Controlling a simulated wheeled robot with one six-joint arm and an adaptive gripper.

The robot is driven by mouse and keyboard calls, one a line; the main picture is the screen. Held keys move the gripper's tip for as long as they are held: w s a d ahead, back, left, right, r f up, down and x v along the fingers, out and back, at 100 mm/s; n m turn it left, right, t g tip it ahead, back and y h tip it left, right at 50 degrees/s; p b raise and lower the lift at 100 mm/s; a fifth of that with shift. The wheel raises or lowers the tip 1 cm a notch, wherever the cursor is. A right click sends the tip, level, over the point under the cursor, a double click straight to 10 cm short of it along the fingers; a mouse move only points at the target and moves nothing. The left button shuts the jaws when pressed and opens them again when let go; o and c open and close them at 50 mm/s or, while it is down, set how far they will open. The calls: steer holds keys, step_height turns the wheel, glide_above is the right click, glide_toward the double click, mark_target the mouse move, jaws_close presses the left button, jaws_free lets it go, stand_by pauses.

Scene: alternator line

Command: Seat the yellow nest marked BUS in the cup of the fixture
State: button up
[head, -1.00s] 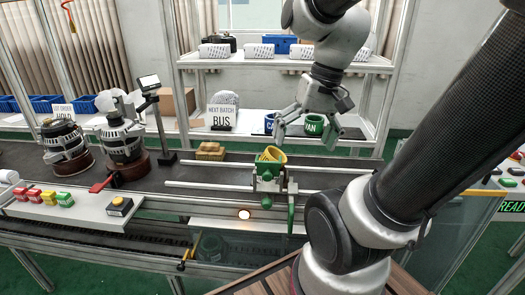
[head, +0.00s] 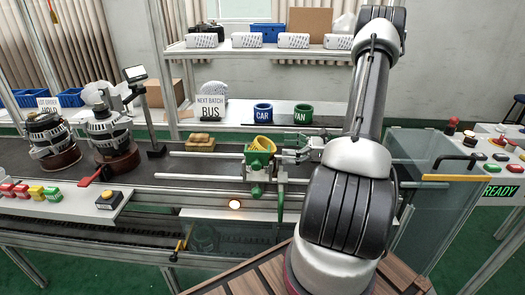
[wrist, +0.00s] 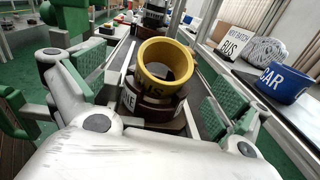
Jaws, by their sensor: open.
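A blue CAR nest (head: 263,113) and a green VAN nest (head: 302,113) stand on the shelf behind, beside the BUS sign (head: 210,108). A tan block (head: 201,142) is left of the fixture. Two alternators (head: 110,140) stand farther left.

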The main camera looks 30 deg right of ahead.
mark_target(265, 145)
steer(key=shift+w+d+f+m+t, duration=0.1)
steer(key=shift+d+f+m+t, duration=0.3)
steer(key=shift+w+a, duration=0.15)
steer(key=shift+w, duration=0.05)
steer(key=shift+x, duration=3.55)
steer(key=shift+s+r, duration=0.1)
steer(key=shift+r, duration=0.1)
steer(key=c, duration=1.3)
steer(key=shift+o, duration=0.2)
steer(key=shift+r, duration=0.15)
